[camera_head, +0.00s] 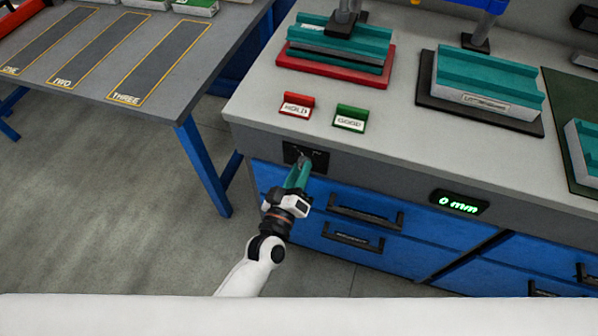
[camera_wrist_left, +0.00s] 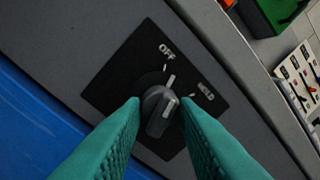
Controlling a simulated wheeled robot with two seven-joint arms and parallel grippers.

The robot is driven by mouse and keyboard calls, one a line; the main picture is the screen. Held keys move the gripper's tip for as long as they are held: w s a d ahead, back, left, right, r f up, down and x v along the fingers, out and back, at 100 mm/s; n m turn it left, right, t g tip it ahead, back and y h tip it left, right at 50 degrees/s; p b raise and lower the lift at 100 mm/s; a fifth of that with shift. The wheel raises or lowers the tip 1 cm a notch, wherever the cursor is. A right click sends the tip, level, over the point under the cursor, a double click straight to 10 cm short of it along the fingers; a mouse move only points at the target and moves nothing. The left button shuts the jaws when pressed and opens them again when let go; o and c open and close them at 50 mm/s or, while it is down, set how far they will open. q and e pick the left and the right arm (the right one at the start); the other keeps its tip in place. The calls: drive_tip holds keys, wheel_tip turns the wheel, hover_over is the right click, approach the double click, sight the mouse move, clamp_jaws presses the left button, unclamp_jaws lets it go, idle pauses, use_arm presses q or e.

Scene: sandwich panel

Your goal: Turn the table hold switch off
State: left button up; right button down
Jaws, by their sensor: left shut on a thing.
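The table hold switch is a dark grey knob (camera_wrist_left: 158,112) on a black plate (camera_wrist_left: 105,95) marked OFF and HOLD, seen close up in the left wrist view. A light pointer line on the knob points between the OFF and HOLD ticks, nearer OFF. In the head view, the switch plate (camera_head: 320,158) is on the front face of the grey bench, partly hidden by my gripper. My left gripper (camera_head: 302,165) has its teal fingers on both sides of the knob; it also shows in the left wrist view (camera_wrist_left: 160,103). It is shut on the knob. My right gripper is not in view.
Red HOLD (camera_head: 296,106) and green GOOD (camera_head: 350,118) signs stand on the bench above the switch. Blue drawers with black handles (camera_head: 365,213) lie below. A green display (camera_head: 458,203) reads 0 mm. A lane-marked table (camera_head: 75,85) stands left, with open floor before it.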

use_arm(q)
drive_tip(key=shift+n, duration=2)
drive_tip(key=o, duration=1)
drive_tip(key=b+v, duration=0.1)
drive_tip(key=v, duration=1.1)
drive_tip(key=shift+d+f, duration=0.1)
